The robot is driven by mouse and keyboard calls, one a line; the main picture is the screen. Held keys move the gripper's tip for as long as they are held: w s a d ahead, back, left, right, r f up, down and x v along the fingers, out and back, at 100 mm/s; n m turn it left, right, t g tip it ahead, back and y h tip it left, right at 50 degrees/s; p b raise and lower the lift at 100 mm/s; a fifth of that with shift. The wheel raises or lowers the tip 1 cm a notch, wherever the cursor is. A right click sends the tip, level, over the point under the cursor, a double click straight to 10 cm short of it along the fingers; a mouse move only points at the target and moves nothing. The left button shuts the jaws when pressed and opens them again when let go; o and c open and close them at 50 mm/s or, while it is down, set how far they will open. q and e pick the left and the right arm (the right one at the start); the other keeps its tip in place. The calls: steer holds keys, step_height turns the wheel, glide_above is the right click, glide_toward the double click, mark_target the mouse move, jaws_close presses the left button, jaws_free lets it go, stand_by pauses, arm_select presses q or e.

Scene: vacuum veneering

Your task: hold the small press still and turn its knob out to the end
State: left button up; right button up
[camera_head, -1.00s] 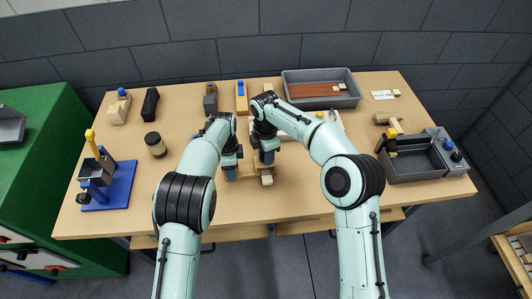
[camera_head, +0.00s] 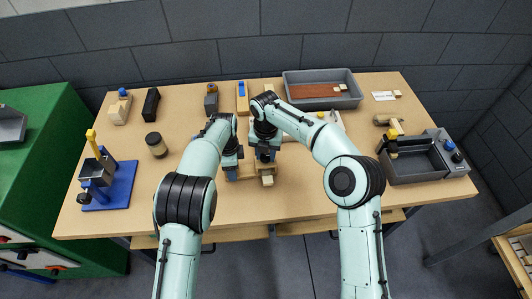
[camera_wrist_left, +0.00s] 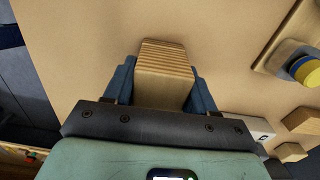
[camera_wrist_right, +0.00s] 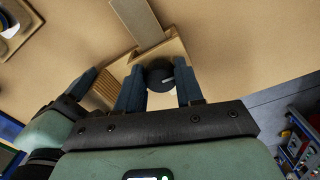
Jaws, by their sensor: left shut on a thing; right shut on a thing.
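The small press (camera_head: 266,170) is a pale wooden piece on the middle of the table, partly hidden by my arms. My left gripper (camera_head: 232,174) is shut on its ridged wooden body; in the left wrist view the body (camera_wrist_left: 163,78) lies between both fingers. My right gripper (camera_head: 265,156) is shut on the press's knob, beside the left gripper. In the right wrist view the knob (camera_wrist_right: 160,75) is round and black with a pale mark, between the fingers. The fingers hide its sides. A left finger shows close by there.
A grey tray with a brown sheet (camera_head: 345,101) stands at the back right. A grey box (camera_head: 442,170) is at the right end. A blue-based stand (camera_head: 122,188) and a dark jar (camera_head: 155,146) are at the left. The front table strip is mostly clear.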

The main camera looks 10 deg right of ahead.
steer(key=n, duration=0.7)
steer(key=shift+s+f, duration=0.1)
steer(key=shift+f, duration=0.2)
steer(key=shift+s+a+f+n, duration=0.15)
steer(key=shift+n, duration=0.45)
steer(key=shift+s+a+f+n, duration=0.1)
steer(key=shift+a+n, duration=0.05)
steer(key=shift+n, duration=0.45)
steer(key=shift+w+r+n, duration=0.15)
steer(key=shift+r+n, duration=0.15)
steer(key=shift+n, duration=0.1)
steer(key=o, duration=1.1)
steer(key=shift+w+d, duration=0.1)
steer(key=shift+c, duration=0.2)
steer(key=shift+r, duration=0.1)
steer(key=shift+r, duration=3.7)
